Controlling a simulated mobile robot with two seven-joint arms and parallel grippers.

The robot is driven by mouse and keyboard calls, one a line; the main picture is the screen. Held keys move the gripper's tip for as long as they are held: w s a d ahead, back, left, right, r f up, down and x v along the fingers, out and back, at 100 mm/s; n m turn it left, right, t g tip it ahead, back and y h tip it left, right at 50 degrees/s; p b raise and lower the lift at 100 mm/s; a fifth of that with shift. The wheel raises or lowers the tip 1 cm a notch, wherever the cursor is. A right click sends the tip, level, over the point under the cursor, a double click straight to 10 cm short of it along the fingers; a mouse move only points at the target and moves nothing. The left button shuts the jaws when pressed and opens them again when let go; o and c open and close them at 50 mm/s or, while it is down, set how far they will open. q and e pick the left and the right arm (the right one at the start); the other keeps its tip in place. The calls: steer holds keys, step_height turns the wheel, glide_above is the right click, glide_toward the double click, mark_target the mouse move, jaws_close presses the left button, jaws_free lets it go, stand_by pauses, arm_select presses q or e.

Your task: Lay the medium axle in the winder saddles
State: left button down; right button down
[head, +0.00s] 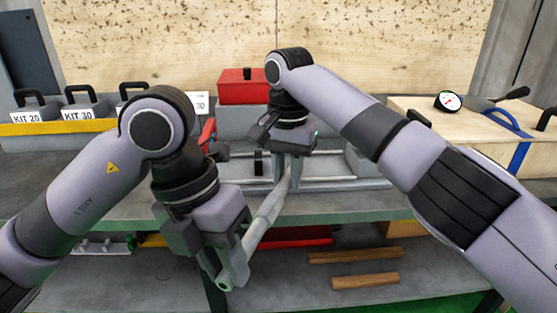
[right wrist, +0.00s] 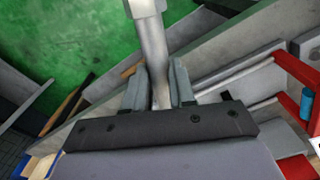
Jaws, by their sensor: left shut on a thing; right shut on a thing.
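The medium axle (head: 263,216) is a pale grey stepped rod. Both of my grippers hold it, slanting across the front edge of the bench, its near end lower left. My left gripper (head: 226,272) is shut on the near end, in front of the bench edge. My right gripper (head: 287,172) is shut on the far part, above the bench. In the right wrist view the axle (right wrist: 153,55) runs between the two fingers (right wrist: 158,90). Grey rails (head: 335,181) lie on the bench behind the axle; I cannot tell where the winder saddles are, as my arms hide part of this area.
A red box (head: 243,86) stands at the back. Labelled kit boxes (head: 80,109) stand at back left. A wooden case (head: 475,135) with a dial gauge (head: 448,101) is at right. The lower shelf (head: 290,285) holds wooden strips (head: 355,256).

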arm_select(q)
steer(key=shift+w+a, duration=0.15)
steer(key=shift+w, duration=0.05)
arm_select(e)
steer(key=shift+s+d, duration=0.1)
steer(key=shift+d, duration=0.1)
